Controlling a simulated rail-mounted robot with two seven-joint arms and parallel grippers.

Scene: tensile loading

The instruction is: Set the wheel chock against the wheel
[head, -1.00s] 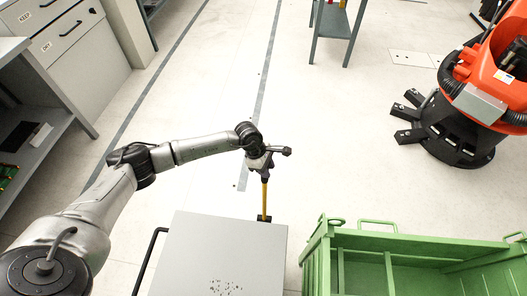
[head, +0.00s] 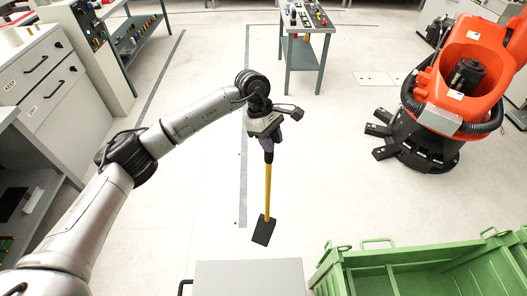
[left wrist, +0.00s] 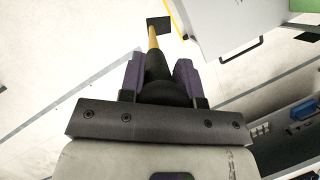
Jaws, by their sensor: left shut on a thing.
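The wheel chock is a black block (head: 264,230) on a long yellow handle (head: 268,185). My left gripper (head: 267,148) is shut on the dark top of the handle, and the block hangs below it, tilted. Whether the block touches the floor is unclear. In the left wrist view the purple fingers of the left gripper (left wrist: 158,75) are on both sides of the black grip, with the chock block (left wrist: 158,25) beyond. No wheel is visible. A cart with a grey top (head: 250,278) stands just nearer than the block; its underside is hidden. My right gripper is not in view.
A green crate (head: 420,258) is at the lower right. An orange robot (head: 470,75) on a black base stands at the right. Grey drawers (head: 50,80) line the left side, and a small table (head: 305,48) stands at the back. The floor between is clear.

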